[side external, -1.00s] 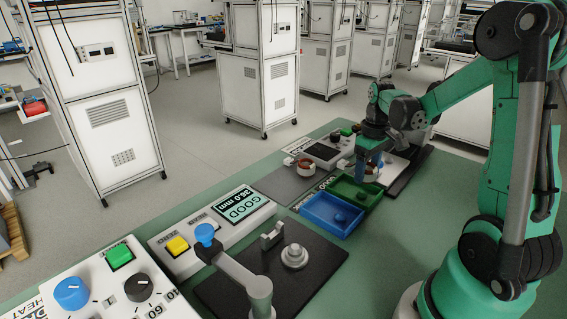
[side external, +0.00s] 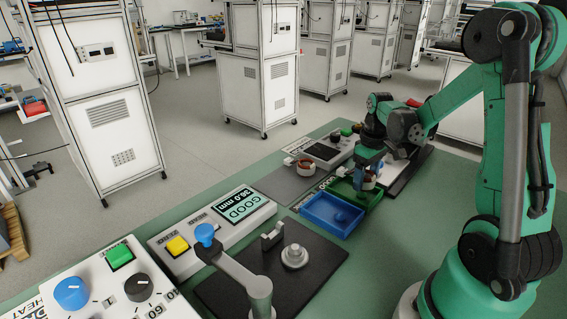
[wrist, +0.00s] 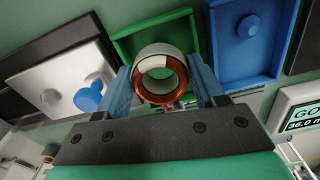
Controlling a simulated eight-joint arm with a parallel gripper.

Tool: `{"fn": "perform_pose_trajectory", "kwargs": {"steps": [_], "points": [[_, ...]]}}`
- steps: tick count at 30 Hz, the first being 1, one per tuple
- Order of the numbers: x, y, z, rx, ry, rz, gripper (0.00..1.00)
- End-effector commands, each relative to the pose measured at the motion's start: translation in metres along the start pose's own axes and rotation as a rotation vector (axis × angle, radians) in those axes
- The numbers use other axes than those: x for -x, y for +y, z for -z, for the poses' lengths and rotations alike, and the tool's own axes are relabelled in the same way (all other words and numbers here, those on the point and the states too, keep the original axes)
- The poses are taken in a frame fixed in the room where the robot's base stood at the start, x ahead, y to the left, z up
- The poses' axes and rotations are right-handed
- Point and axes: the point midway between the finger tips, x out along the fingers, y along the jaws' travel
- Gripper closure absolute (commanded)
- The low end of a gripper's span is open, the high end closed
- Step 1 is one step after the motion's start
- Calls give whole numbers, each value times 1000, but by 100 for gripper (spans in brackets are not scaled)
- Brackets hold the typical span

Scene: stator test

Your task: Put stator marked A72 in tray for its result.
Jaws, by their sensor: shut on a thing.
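My gripper (wrist: 162,92) is shut on a stator (wrist: 161,77), a ring with copper windings and a pale patch on its rim. I cannot read any marking on it. In the side view my gripper (side external: 366,178) holds it at the green tray (side external: 347,198), partly hiding both. In the wrist view the stator covers part of the green tray (wrist: 183,32). I cannot tell its height above the tray floor. The blue tray (side external: 322,218) lies beside the green one and also shows in the wrist view (wrist: 246,68).
A second stator (side external: 305,166) sits on a grey plate at the back. A tester display (side external: 241,205) reads GOOD, 36.0 mm. A black fixture plate (side external: 318,275) with a blue-knobbed lever stands in front.

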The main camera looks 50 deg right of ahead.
Motion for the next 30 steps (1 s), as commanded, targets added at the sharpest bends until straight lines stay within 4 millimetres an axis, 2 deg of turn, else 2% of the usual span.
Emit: {"fn": "perform_pose_trajectory", "kwargs": {"steps": [19, 30], "points": [[-19, 0, 0, 0, 0, 0, 100], [-21, 0, 0, 0, 0, 0, 100]]}}
